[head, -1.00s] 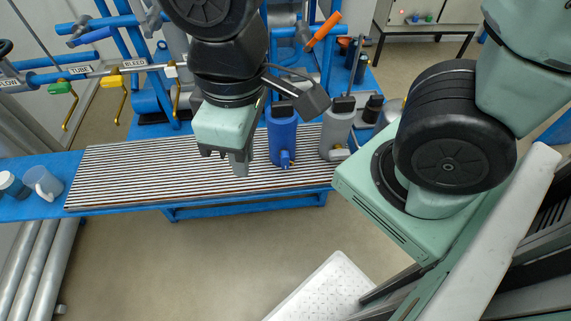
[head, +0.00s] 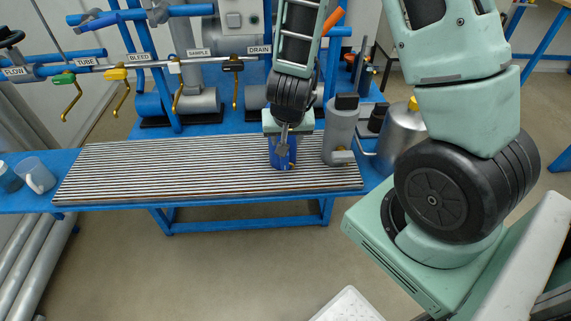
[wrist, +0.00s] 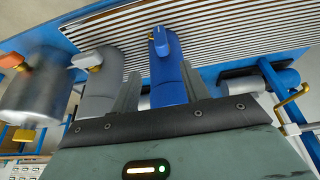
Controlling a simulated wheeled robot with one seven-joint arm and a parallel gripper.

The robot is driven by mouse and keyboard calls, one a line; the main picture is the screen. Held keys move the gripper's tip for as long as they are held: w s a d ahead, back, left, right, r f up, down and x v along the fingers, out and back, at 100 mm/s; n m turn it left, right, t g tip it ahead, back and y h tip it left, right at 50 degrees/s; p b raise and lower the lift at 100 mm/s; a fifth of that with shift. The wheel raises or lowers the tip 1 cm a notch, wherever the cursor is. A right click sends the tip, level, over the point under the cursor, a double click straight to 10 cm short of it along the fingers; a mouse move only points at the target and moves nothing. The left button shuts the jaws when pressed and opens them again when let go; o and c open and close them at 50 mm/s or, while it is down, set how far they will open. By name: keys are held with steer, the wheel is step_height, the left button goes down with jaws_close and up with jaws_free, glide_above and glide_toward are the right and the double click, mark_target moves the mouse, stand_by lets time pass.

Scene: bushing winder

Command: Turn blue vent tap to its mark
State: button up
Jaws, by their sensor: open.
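A blue vessel (head: 289,158) stands on the ribbed bench, partly hidden behind my gripper (head: 283,146) in the head view. In the wrist view the blue vessel (wrist: 170,80) has a small blue tap handle (wrist: 161,42) at its far end. My gripper (wrist: 160,88) is open, with its two grey fingers apart and the vessel seen between them; I cannot tell whether they touch it. Nothing is held. No label reading VENT is legible, and no mark can be made out. Another blue handle (head: 100,20) sits on the pipework at upper left.
A grey vessel (head: 341,130) and a metal vessel (head: 401,135) stand right of the blue one.

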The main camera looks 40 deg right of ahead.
mark_target(285, 160)
steer(key=b+x, duration=0.2)
steer(key=x, duration=1.3)
steer(key=shift+w+f, duration=0.1)
steer(key=shift+f, duration=0.1)
steer(key=c, duration=1)
